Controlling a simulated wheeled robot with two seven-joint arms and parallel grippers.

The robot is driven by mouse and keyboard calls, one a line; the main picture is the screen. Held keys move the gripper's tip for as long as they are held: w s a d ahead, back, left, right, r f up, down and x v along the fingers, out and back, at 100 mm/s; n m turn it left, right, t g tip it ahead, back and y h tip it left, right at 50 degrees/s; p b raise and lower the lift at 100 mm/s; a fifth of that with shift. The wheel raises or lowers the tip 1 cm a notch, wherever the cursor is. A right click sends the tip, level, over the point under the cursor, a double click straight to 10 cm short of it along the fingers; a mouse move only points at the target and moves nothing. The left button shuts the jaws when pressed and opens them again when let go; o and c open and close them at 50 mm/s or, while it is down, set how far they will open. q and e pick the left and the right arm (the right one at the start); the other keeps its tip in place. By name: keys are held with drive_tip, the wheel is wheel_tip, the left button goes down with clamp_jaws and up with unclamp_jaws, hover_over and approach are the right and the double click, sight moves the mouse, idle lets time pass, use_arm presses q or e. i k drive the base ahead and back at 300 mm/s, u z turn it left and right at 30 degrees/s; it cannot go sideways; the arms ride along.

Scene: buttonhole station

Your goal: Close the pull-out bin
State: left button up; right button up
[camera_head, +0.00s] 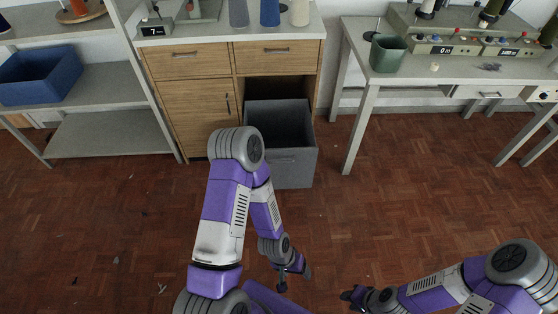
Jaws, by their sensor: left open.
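The pull-out bin (295,168) is a dark grey open-topped box. It stands pulled out from the lower right bay of the wooden cabinet (199,112), and its inside looks empty. My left arm passes in front of its left side and hides part of it. My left gripper (294,277) is open and empty, low in the picture, nearer to me than the bin's front and apart from it. My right gripper (347,296) is near the bottom edge, right of the left one and away from the bin. It is too small and dark to read its jaws.
A white table (350,108) with a green pot (388,53) stands right of the bin, its leg close by. A grey shelf unit (105,134) with a blue crate (40,76) stands at left. The wooden floor (390,205) in front of the bin and table is clear.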

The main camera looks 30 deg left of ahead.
sight(285, 127)
drive_tip(key=u, duration=0.6)
drive_tip(key=i, duration=1.15)
drive_tip(key=z, duration=0.6)
